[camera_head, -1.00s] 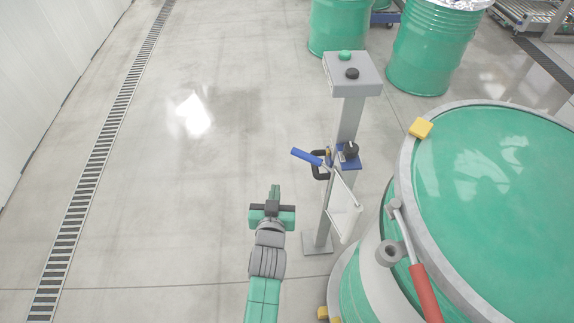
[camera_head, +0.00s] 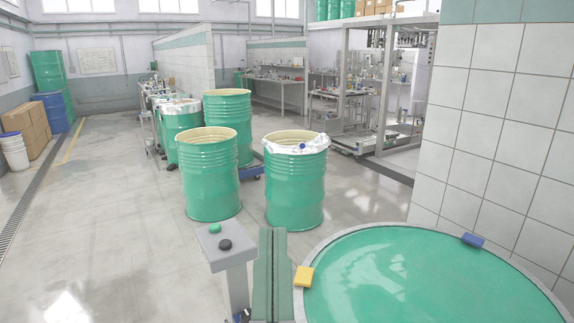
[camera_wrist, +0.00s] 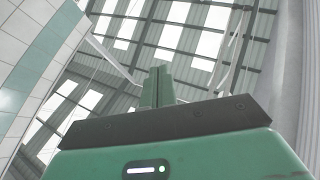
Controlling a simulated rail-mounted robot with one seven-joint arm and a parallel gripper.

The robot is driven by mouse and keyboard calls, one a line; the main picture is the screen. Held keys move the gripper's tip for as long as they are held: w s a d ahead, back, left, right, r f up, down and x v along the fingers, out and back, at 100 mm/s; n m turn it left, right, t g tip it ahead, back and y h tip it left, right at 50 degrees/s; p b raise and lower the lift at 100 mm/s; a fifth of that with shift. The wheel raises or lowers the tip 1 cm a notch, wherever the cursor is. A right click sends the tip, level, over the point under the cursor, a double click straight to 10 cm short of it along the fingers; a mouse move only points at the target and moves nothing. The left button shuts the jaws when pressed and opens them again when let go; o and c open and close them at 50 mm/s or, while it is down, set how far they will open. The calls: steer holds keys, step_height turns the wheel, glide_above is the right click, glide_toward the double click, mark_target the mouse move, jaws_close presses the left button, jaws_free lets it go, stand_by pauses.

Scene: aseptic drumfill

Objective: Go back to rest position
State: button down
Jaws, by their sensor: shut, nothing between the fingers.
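My gripper (camera_head: 273,235) shows at the bottom middle of the head view, pointing up, its two green fingers together with nothing between them. It stands between the grey button post and the large green lid. In the wrist view my gripper (camera_wrist: 159,72) is also shut and empty, with the ceiling behind it.
The grey button post (camera_head: 226,247) with a green and a black button is just left of my gripper. The large green round lid (camera_head: 430,275), with a yellow block (camera_head: 303,277) on its rim, is right. Green drums (camera_head: 209,175) stand beyond.

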steer(key=s+r+p, duration=0.3)
steer(key=r+p, duration=3.3)
steer(key=r, duration=0.3)
steer(key=shift+d+t+p, duration=0.3)
steer(key=shift+d, duration=0.1)
